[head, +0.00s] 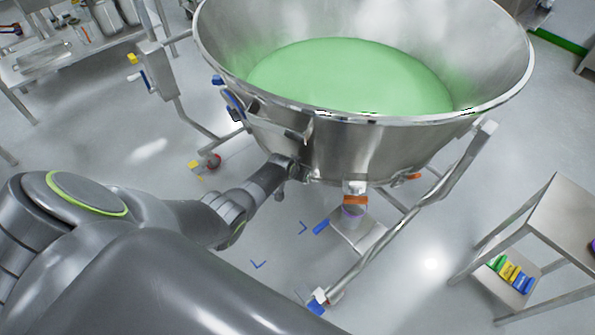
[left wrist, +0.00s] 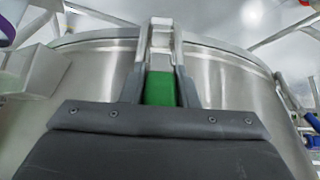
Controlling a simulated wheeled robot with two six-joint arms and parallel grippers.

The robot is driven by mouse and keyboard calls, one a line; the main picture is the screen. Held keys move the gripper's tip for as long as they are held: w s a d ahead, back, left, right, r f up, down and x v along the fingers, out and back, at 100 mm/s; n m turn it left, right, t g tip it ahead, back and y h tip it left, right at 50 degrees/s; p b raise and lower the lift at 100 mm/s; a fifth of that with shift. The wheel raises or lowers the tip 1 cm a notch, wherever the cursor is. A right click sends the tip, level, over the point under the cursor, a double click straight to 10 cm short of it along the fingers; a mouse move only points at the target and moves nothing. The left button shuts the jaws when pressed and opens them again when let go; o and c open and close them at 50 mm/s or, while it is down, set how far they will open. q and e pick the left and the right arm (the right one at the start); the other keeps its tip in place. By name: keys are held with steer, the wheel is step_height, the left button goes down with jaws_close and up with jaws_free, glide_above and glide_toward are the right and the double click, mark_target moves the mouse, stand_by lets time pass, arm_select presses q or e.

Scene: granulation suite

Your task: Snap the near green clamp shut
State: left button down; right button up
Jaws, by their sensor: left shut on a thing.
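The near green clamp (left wrist: 160,88) shows in the left wrist view as a green handle between my fingers, with a metal bracket above it against the steel wall of the bowl. My left gripper (left wrist: 160,72) is shut on this green handle, one dark finger on each side. In the head view my left gripper (head: 287,167) reaches the lower near side of the steel bowl (head: 350,150); the green of the clamp is hidden there. Whether the clamp's latch is closed I cannot tell. My right gripper is in neither view.
The bowl holds green material (head: 350,75) and stands on a tubular steel frame (head: 400,225). An orange-banded outlet (head: 355,199) is right of my gripper. A steel cart (head: 560,220) stands at the right, a bench (head: 65,55) at the back left. Open floor lies between.

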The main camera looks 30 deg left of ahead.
arm_select(q)
steer(key=shift+w+r, duration=0.2)
stand_by(0.3)
steer(key=c, duration=1.5)
jaws_free()
steer(key=shift+c, duration=0.2)
steer(key=o, duration=0.4)
steer(key=shift+s+f, duration=0.1)
steer(key=shift+f, duration=0.05)
steer(key=shift+s, duration=0.1)
steer(key=shift+s+r+p, duration=0.1)
steer(key=shift+r+p, duration=0.2)
steer(key=shift+p, duration=0.05)
steer(key=shift+w+p+v, duration=0.2)
steer(key=shift+p+v, duration=2.55)
steer(key=shift+v, duration=5.6)
